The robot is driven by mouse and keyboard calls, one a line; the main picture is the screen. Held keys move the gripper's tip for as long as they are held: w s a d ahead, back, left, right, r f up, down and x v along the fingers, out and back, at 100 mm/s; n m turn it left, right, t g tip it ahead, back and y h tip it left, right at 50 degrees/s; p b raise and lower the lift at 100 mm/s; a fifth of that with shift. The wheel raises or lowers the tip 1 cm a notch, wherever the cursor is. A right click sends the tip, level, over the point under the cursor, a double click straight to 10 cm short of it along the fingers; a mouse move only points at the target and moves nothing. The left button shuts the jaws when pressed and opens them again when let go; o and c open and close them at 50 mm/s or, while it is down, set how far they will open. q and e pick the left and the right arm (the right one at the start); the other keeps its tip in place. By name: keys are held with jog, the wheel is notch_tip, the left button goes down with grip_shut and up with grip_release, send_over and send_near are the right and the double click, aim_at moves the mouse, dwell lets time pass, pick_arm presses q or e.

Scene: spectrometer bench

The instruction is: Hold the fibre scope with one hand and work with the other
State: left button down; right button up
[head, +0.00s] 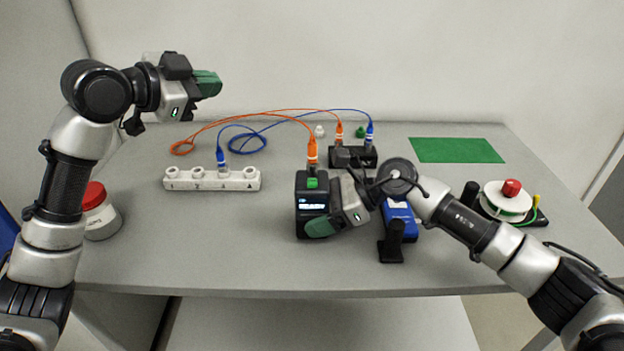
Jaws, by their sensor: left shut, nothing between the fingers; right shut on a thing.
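The fibre scope (312,206), a dark box with a small lit screen and a green part on top, is at the middle of the bench. My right gripper (328,224) is shut on its lower right side, fingers partly hidden. An orange connector (312,152) stands upright at the scope's top; I cannot tell whether it is seated. My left gripper (212,84) is shut and empty, raised at the upper left. A blue connector (221,158) stands in the white numbered port block (240,181). A black block (345,160) behind the scope holds another orange and a blue connector.
A red-capped bottle (101,214) stands at the left. A blue device (401,217) and black stand (391,243) sit near my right arm. A white reel (503,203) is at the right, a green mat (456,150) behind.

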pick_arm(q)
jog(key=s+d+m+g, duration=0.2)
jog(key=d+g, duration=0.1)
jog(key=d, duration=0.6)
jog(key=m+g+y, duration=0.2)
jog(key=m+g, duration=0.1)
send_over(313, 183)
jog(key=f, duration=0.1)
jog(key=shift+f, duration=0.2)
jog(key=shift+f, duration=4.3)
jog(key=shift+f, duration=0.4)
